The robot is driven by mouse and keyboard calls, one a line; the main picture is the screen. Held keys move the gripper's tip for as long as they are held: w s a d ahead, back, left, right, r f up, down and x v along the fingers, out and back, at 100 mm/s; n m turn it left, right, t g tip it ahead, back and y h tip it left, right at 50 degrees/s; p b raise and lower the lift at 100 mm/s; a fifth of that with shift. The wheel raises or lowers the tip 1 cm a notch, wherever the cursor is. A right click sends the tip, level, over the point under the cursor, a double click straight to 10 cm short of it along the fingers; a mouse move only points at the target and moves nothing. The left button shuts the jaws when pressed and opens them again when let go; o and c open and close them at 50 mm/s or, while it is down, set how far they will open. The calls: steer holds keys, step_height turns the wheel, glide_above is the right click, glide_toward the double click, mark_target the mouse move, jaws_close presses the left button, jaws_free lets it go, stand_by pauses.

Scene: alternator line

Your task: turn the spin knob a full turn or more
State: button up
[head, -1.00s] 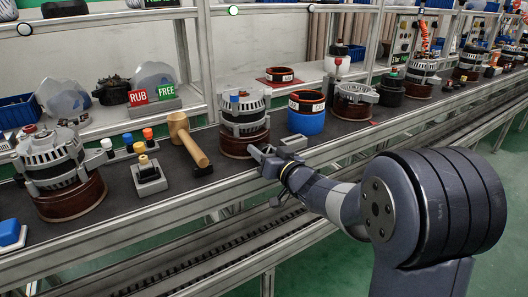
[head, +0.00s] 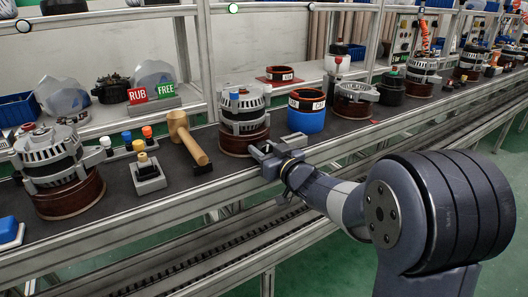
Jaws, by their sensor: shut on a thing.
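My gripper (head: 263,154) is at the front edge of the bench, low in front of the middle alternator (head: 244,108). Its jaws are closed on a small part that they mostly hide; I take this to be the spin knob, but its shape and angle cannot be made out. The alternator is a grey finned housing on a round brown base, with a blue cap on top. It stands upright just behind my gripper.
A blue-based ring labelled with a card (head: 306,111) stands close on the right. Another alternator (head: 58,167) is at far left.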

steer(key=n+b, duration=0.1)
steer(key=n, duration=0.2)
steer(key=shift+f+n, duration=0.1)
steer(key=shift+n, duration=0.2)
steer(key=shift+n+b, duration=0.9)
steer(key=shift+n, duration=0.9)
steer(key=o, duration=1)
steer(key=shift+c, duration=0.2)
